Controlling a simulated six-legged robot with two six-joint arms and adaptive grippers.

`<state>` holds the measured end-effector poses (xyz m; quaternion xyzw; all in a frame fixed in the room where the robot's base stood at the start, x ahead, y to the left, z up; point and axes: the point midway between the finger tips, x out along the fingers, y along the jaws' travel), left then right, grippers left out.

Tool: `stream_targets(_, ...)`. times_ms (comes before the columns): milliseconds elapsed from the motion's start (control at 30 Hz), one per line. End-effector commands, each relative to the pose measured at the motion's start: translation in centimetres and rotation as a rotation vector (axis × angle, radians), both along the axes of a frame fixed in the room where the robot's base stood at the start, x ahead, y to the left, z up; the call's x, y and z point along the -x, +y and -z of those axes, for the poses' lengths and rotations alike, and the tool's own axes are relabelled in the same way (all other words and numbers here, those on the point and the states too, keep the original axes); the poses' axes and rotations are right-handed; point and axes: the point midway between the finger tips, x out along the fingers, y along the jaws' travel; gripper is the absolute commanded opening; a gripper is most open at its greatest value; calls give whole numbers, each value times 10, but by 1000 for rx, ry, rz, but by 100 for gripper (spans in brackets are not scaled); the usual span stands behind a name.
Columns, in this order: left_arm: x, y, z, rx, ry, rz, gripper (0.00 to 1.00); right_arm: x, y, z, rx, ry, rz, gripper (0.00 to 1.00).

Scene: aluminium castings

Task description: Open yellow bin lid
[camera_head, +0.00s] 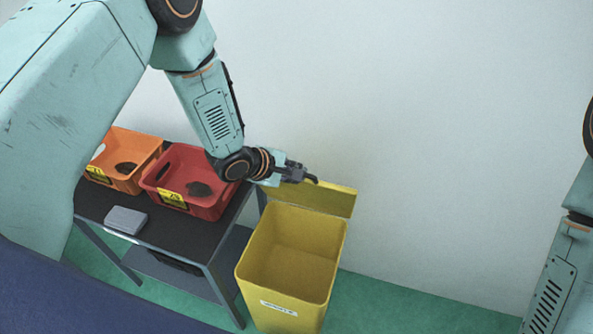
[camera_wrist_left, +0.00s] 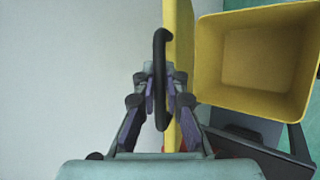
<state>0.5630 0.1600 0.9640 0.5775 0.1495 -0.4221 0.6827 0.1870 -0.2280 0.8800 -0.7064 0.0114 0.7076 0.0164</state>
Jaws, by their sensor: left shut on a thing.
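The yellow bin (camera_head: 290,262) stands on the floor right of the table, with its top open and its inside looking empty. Its yellow lid (camera_head: 330,198) is raised at the back of the bin, roughly upright. My left gripper (camera_head: 308,177) is at the lid's upper left part. In the left wrist view the gripper (camera_wrist_left: 162,95) is shut on the lid's black handle (camera_wrist_left: 161,52), with the lid (camera_wrist_left: 181,50) just behind it and the open bin (camera_wrist_left: 250,62) to the right. My right gripper is out of view; only part of my right arm shows at the right edge.
A dark table (camera_head: 150,235) stands left of the bin. It holds an orange crate (camera_head: 128,183) and a red crate (camera_head: 212,208), each with a dark part inside, and a flat grey block (camera_head: 125,219). The wall is behind, and green floor is clear to the right.

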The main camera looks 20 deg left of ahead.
Motion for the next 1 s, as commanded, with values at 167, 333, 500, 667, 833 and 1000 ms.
stream_targets(167,-2,0,-2,3,-4,-2,0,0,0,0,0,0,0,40)
stream_targets(333,-3,0,-2,3,-3,-2,21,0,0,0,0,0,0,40)
stream_targets(500,-3,0,-1,1,-1,-1,34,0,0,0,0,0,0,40)
stream_targets(667,-3,0,-1,1,-1,-1,34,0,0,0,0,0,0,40)
stream_targets(833,-2,1,-2,1,-1,-1,34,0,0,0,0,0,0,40)
stream_targets(1000,10,9,-17,3,-1,-4,34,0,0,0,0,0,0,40)
